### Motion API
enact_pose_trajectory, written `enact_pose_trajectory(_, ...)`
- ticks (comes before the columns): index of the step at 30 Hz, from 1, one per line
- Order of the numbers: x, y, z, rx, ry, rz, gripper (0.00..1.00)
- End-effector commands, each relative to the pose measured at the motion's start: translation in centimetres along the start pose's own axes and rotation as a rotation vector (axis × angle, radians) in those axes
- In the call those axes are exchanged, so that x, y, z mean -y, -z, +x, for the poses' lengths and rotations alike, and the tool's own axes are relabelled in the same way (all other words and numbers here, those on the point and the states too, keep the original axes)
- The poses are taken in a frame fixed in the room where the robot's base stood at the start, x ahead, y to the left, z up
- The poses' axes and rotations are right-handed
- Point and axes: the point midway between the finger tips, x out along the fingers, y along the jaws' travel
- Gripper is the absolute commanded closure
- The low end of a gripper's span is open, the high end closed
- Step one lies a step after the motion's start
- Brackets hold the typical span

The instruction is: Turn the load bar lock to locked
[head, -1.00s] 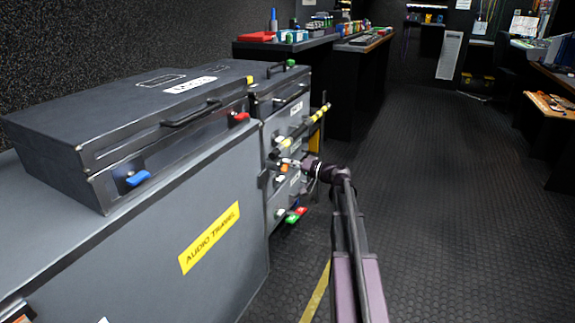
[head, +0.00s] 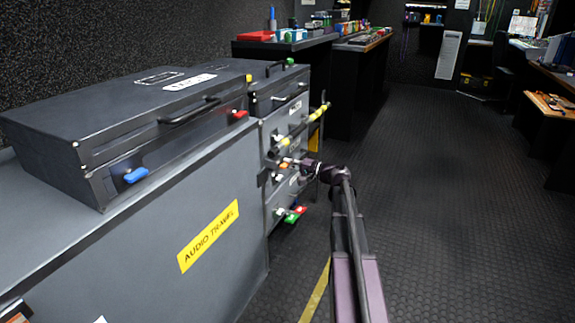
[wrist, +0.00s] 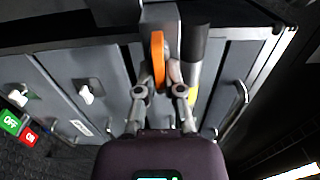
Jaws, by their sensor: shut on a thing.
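The load bar (head: 302,128), with yellow and dark bands, stretches across the front of the grey drawer cases in the head view. An orange lever (wrist: 158,62), which looks like the load bar lock, sits at a grey block in the wrist view beside a pale and dark bar (wrist: 194,58). My gripper (wrist: 160,80) is shut on the orange lever, one finger on each side of it. In the head view my gripper (head: 288,162) is at the case fronts, just below the bar; the lever is small there and its exact angle is unclear.
A large grey trunk (head: 215,245) with a yellow label and a black case (head: 125,120) stand at the left. Drawer handles (wrist: 238,100) are close to my gripper. The floor (head: 440,220) at right is clear.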

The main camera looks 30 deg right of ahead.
Motion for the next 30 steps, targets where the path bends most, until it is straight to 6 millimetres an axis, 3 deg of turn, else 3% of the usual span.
enact_pose_trajectory(9, -0.13, -0.39, -0.10, 0.007, -0.004, 0.000, 1.00)
enact_pose_trajectory(10, -0.13, -0.39, -0.11, 0.007, -0.004, 0.000, 0.80)
enact_pose_trajectory(12, -0.11, -0.38, -0.10, 0.007, -0.004, 0.000, 0.59)
enact_pose_trajectory(13, -0.10, -0.37, -0.09, 0.006, -0.003, 0.000, 0.54)
enact_pose_trajectory(30, -0.02, -0.10, -0.78, 0.000, -0.001, 0.000, 0.54)
